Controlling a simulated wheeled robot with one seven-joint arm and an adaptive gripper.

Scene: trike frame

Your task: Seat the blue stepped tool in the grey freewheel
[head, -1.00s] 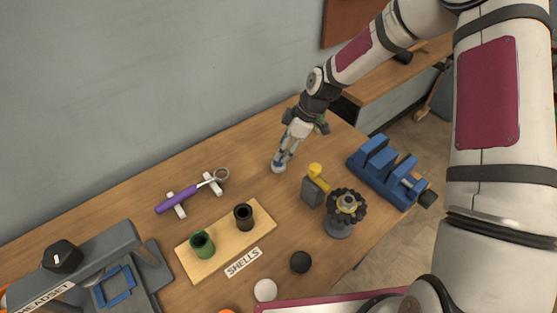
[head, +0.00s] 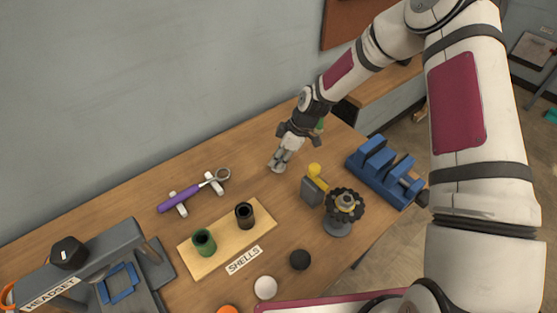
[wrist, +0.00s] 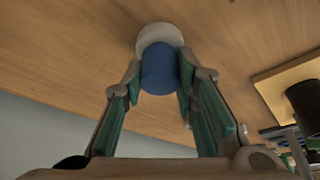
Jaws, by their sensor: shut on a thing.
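The blue stepped tool (wrist: 159,68) shows in the wrist view as a round blue end between my fingertips, over a pale round base (wrist: 160,36). My gripper (head: 280,159) is shut on the tool, low over the back of the bench. The fingers mostly hide the tool in the head view, and I cannot tell whether it still touches the base. The grey freewheel (head: 346,202) sits on a grey stand (head: 338,228) to the right and nearer the front; it has a dark toothed rim and a brass-coloured ring in its middle.
A grey block with a yellow knob (head: 313,187) stands between my gripper and the freewheel. A blue vise (head: 382,172) is at the right edge. A shells board (head: 205,261) with two cups and a purple-handled tool (head: 183,198) lie left.

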